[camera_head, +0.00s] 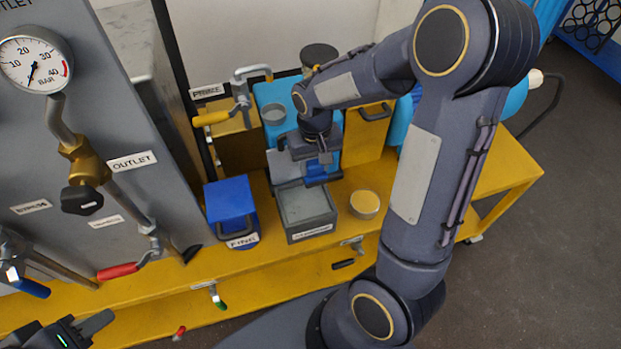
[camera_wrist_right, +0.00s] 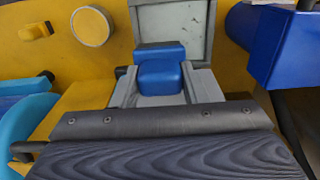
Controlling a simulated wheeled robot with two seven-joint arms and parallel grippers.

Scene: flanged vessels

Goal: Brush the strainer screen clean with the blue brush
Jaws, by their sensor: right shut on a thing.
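My right gripper (camera_head: 320,160) reaches down over the yellow bench and is shut on the blue brush (camera_head: 317,174). In the right wrist view the brush (camera_wrist_right: 161,77) is a blue block between the grey fingers (camera_wrist_right: 160,92). The brush is at the far edge of a grey open tray (camera_head: 310,227); I cannot tell whether it touches. A round, pale-rimmed dish (camera_head: 365,204) with a yellow inside stands right of the tray. I cannot make out mesh, so I cannot tell which thing is the strainer screen. My left gripper (camera_head: 85,330) is partly in view at bottom left; its opening is unclear.
A blue labelled box (camera_head: 230,205) stands left of the tray. The gauge panel (camera_head: 120,100) with valves blocks the left.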

